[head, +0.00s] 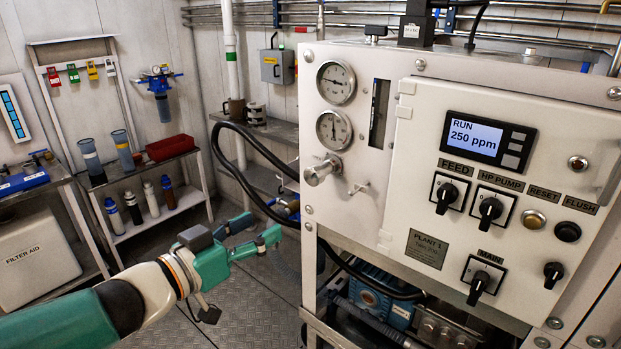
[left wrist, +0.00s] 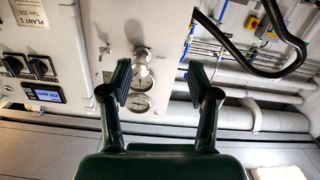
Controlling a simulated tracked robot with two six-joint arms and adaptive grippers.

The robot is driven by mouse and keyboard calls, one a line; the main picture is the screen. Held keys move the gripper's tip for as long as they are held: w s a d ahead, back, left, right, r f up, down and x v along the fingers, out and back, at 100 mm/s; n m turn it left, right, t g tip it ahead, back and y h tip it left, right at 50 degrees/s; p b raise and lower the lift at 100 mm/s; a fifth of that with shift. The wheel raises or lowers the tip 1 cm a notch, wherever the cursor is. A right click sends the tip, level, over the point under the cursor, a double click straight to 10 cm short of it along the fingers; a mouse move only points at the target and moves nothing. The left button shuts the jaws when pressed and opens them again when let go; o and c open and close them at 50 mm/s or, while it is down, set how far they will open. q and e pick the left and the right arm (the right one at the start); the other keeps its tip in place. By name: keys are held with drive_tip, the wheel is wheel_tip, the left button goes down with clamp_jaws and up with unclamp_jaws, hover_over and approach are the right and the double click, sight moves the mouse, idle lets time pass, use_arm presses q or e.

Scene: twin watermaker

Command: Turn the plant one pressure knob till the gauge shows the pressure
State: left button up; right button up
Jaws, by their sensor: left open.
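The pressure knob (head: 322,170) is a silver round knob standing out from the white plant panel (head: 345,215), below two round gauges. A plate reading PLANT 1 (head: 426,249) is on the panel. My left gripper (head: 262,229) is open and empty, below and left of the knob, apart from it. In the left wrist view the knob (left wrist: 142,58) and gauges show between the spread fingers (left wrist: 158,72), beyond them. My right gripper is not in view.
The display (head: 476,136) reads RUN 250 ppm, above black switches. A small tap-like fitting (head: 358,188) sits right of the knob. A black hose (head: 262,155) loops left of the panel. A shelf (head: 150,162) holds bottles and a red bin. Floor around my gripper is clear.

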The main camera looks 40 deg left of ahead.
sight(310, 180)
use_arm(q)
drive_tip(key=s+d+r+m, duration=0.2)
drive_tip(key=s+r, duration=0.3)
drive_tip(key=shift+t, duration=0.3)
drive_tip(key=w, duration=0.5)
drive_tip(key=w+d, duration=0.1)
drive_tip(key=w, duration=0.5)
drive_tip(key=w+b, duration=0.1)
drive_tip(key=w, duration=0.4)
drive_tip(key=shift+w+d+r, duration=0.2)
drive_tip(key=shift+w+d, duration=0.05)
drive_tip(key=shift+d, duration=0.05)
drive_tip(key=shift+c, duration=0.2)
